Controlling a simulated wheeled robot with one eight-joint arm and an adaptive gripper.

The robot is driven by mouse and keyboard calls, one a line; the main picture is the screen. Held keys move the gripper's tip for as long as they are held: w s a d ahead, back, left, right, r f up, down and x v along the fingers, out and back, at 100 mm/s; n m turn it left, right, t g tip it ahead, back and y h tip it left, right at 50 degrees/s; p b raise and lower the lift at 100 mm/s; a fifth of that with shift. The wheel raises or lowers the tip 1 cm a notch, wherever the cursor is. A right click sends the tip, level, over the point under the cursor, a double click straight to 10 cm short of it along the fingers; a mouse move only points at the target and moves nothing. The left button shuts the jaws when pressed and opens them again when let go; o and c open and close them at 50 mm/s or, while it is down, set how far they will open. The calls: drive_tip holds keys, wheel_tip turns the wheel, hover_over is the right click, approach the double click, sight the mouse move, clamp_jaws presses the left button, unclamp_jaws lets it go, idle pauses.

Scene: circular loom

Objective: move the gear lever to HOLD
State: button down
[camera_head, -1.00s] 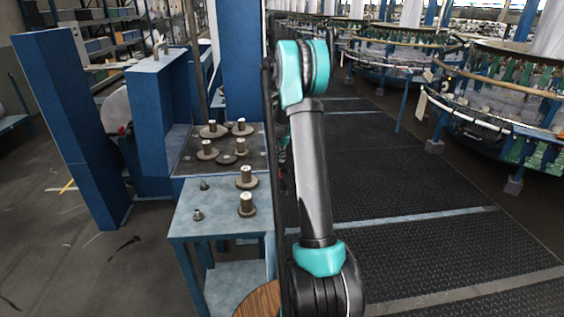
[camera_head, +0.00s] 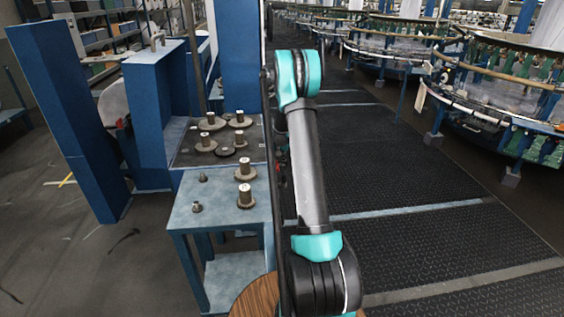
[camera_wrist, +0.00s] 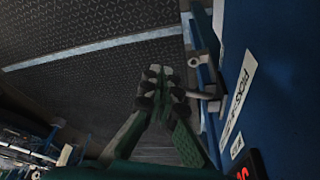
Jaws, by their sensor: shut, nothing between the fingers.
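My gripper (camera_wrist: 164,78) is shut and empty in the wrist view, its dark fingertips together over the floor. Just right of the fingertips, a grey bar-like handle (camera_wrist: 205,96) sticks out beside the blue machine panel (camera_wrist: 262,75); it may be the gear lever, but I cannot be sure. The fingertips look close to it; I cannot tell whether they touch. No HOLD mark is readable. In the head view my arm hides the gripper, and I cannot make out the lever.
The panel carries a white label strip (camera_wrist: 238,95) and a red lit display (camera_wrist: 252,166). Dark textured floor (camera_head: 400,200) lies open to the right, with circular looms (camera_head: 500,90) beyond.

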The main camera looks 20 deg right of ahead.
drive_tip(key=shift+d, duration=0.15)
drive_tip(key=shift+w+d+n, duration=0.15)
drive_tip(key=shift+n, duration=0.15)
drive_tip(key=shift+w+d, duration=0.1)
drive_tip(key=shift+w+d+n+y, duration=0.4)
drive_tip(key=shift+w+d+n, duration=0.15)
drive_tip(key=shift+n, duration=0.45)
drive_tip(key=n, duration=0.1)
drive_tip(key=w+d+n, duration=0.1)
drive_tip(key=shift+w+d+n+t+y, duration=0.25)
drive_tip(key=shift+w+n+t+y, duration=0.05)
drive_tip(key=shift+n, duration=0.1)
drive_tip(key=shift+w+d+n+y, duration=0.2)
drive_tip(key=shift+w+n, duration=0.4)
drive_tip(key=shift+w, duration=0.05)
drive_tip(key=shift+w+d+n+y, duration=0.2)
drive_tip(key=shift+w+n, duration=0.4)
drive_tip(key=shift+w+d+n+y, duration=0.2)
drive_tip(key=shift+w+n, duration=0.4)
drive_tip(key=shift+w, duration=0.15)
